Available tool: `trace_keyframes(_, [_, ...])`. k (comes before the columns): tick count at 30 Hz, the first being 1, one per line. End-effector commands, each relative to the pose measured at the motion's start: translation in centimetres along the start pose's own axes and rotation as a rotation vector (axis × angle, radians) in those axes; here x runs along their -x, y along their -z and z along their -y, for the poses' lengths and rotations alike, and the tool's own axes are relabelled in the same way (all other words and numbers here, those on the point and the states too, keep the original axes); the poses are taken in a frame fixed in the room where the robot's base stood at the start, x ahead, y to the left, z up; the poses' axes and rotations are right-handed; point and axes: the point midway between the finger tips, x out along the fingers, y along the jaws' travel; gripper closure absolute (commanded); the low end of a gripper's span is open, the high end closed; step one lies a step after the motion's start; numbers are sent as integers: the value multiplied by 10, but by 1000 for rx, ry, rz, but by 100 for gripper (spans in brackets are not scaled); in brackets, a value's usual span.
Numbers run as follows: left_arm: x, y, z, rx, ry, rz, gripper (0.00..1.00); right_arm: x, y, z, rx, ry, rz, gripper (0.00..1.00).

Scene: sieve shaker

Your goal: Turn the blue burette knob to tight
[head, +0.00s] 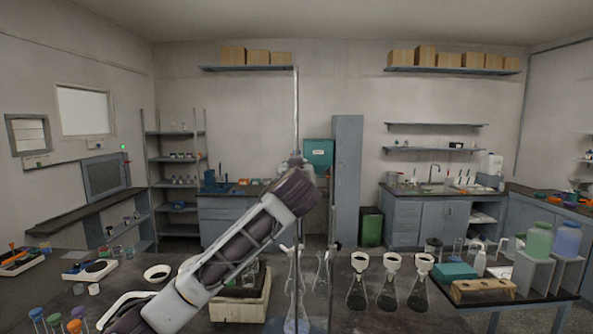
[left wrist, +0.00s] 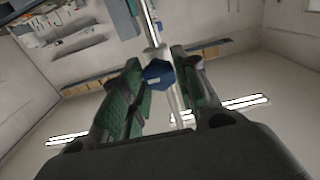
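The blue burette knob (left wrist: 157,73) shows in the left wrist view, on a pale upright tube, the burette (left wrist: 150,28). My left gripper (left wrist: 156,60) is open, with its green-padded fingers on either side of the knob. The right finger has a visible gap to the knob; I cannot tell whether the left finger touches it. In the head view, my left arm reaches up from the lower left and its gripper end (head: 298,168) is at the burette (head: 296,105). The arm hides the knob there. My right gripper is not in view.
Conical flasks with funnels (head: 390,285) stand on the dark bench to the right of the burette. Tall glass flasks (head: 321,272) stand close below the arm. A beige box (head: 240,308) lies beneath it. A white bowl (head: 157,273) is at left.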

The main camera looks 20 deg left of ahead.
Motion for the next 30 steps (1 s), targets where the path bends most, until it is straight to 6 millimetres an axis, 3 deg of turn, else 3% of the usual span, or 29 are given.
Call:
trace_keyframes(3, [0,0,0,0,1,0,94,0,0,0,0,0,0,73])
trace_keyframes(17, [0,1,0,-61,1,-1,94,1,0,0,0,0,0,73])
trace_keyframes(30, [0,0,-1,-309,-1,0,94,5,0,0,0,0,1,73])
